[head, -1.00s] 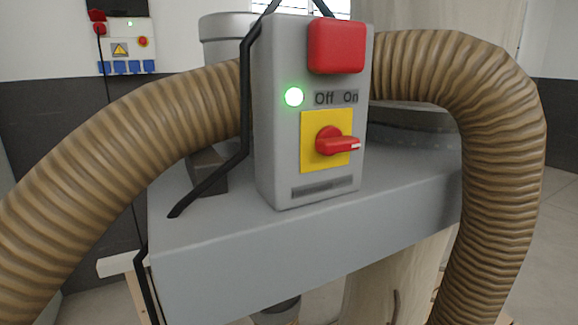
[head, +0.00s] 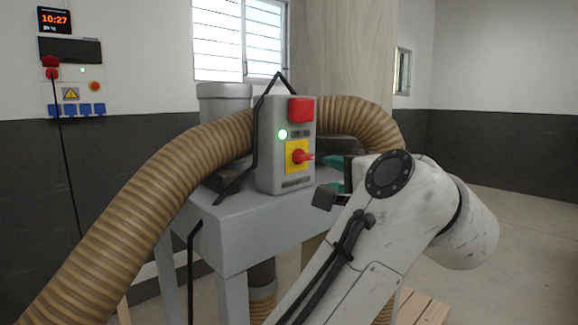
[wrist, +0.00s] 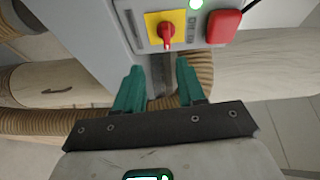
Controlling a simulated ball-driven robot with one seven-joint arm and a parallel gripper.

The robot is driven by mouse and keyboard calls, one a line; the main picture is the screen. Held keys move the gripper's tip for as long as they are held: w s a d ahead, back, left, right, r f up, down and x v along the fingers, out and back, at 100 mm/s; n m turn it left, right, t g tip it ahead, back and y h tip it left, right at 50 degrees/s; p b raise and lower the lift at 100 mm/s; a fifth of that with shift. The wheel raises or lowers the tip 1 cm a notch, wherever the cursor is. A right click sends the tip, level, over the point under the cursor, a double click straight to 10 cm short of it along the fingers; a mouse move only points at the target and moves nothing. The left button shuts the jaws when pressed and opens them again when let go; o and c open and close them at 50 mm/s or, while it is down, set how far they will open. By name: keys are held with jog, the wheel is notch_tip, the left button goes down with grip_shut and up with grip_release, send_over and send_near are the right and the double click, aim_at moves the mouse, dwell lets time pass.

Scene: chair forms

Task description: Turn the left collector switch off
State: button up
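The collector switch is a red rotary knob (head: 301,157) on a yellow plate (head: 291,166) on a grey control box (head: 268,165). Its handle points right, on the side of the "On" label. A green lamp (head: 283,134) is lit above it. In the wrist view the knob (wrist: 167,38) is just beyond the fingertips, near the top. My gripper (wrist: 158,68) has two green fingers spread apart with nothing between them. In the head view my gripper (head: 328,175) is right of the box, partly hidden by my arm. It looks apart from the knob.
A red push button (head: 300,109) sits above the lamp. A ribbed brown hose (head: 150,220) arches left of the box, another (head: 365,113) behind it to the right. A black cable (head: 254,150) runs by the box. A wall panel (head: 70,85) hangs far left.

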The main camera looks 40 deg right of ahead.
aim_at(307, 159)
jog(key=shift+m, duration=0.4)
jog(key=x, duration=0.3)
jog(key=p+x, duration=0.1)
jog(key=x, duration=0.2)
jog(key=r+p+x, duration=0.1)
jog(key=x, duration=0.3)
jog(key=shift+a, duration=0.25)
grip_shut()
